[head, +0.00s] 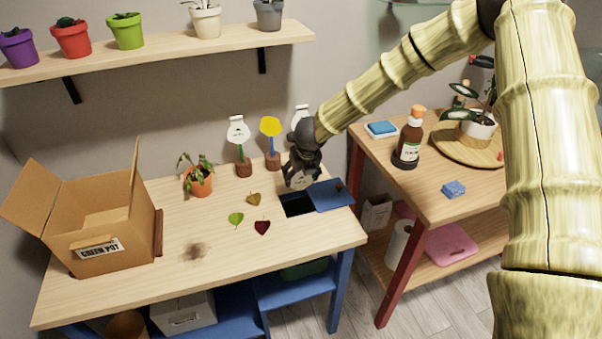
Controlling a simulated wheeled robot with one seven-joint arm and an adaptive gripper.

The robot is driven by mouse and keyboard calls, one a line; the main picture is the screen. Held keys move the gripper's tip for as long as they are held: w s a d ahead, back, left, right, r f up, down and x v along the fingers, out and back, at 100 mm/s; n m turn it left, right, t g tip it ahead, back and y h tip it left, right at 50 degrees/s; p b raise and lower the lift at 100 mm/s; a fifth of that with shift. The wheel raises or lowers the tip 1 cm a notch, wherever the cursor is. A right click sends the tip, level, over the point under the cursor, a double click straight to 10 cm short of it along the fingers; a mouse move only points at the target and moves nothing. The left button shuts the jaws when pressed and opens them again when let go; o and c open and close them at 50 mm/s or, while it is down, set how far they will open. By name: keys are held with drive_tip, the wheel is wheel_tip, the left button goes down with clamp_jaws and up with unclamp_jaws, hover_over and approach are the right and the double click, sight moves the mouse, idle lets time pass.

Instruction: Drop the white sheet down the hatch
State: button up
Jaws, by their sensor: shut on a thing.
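My gripper (302,168) points down above the right part of the wooden table. It is shut on the white sheet (301,182), of which only a small pale part shows below the fingers. The hatch (297,204) is a dark rectangular opening in the tabletop, just below the sheet. Its blue lid (334,196) lies to the right of the opening. The sheet appears to be above the opening; whether its lower edge is inside cannot be told.
Loose leaves (262,227) lie left of the hatch. A drooping plant (201,182) and an open cardboard box (98,222) stand farther left. A brown bottle (409,140) stands on the right table.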

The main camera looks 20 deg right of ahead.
drive_tip(key=shift+f+b, duration=1.2)
drive_tip(key=shift+f, duration=0.6)
drive_tip(key=o, duration=0.8)
drive_tip(key=shift+r, duration=0.1)
drive_tip(key=v, duration=1.2)
